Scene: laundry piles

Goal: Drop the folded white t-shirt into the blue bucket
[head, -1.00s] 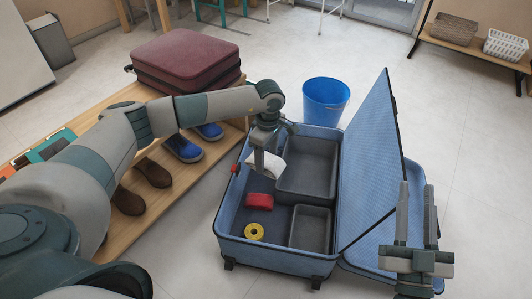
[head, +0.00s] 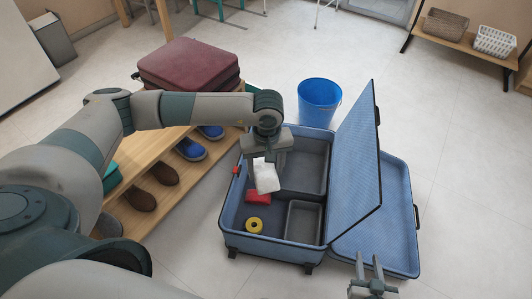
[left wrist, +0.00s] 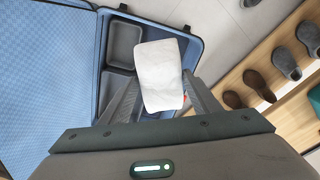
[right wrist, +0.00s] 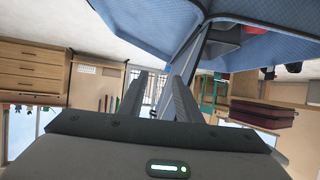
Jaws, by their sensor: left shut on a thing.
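The folded white t-shirt (head: 266,177) is held by my left gripper (head: 266,160), above the open blue suitcase. In the left wrist view the white t-shirt (left wrist: 159,75) sits between the two fingers, which are shut on it. The blue bucket (head: 320,103) stands on the floor behind the suitcase, to the right of and beyond my left gripper. Its inside looks empty from here. My right gripper (head: 369,268) is near the front right of the head view, with its fingers apart and nothing between them. It also shows in the right wrist view (right wrist: 158,98).
The open blue suitcase (head: 265,243) holds grey trays, a red item (head: 257,196) and a yellow ring (head: 254,225). Its raised divider (head: 357,165) stands right of the bucket's near side. A wooden bench with shoes and a maroon suitcase (head: 189,67) is at left. Floor behind the bucket is clear.

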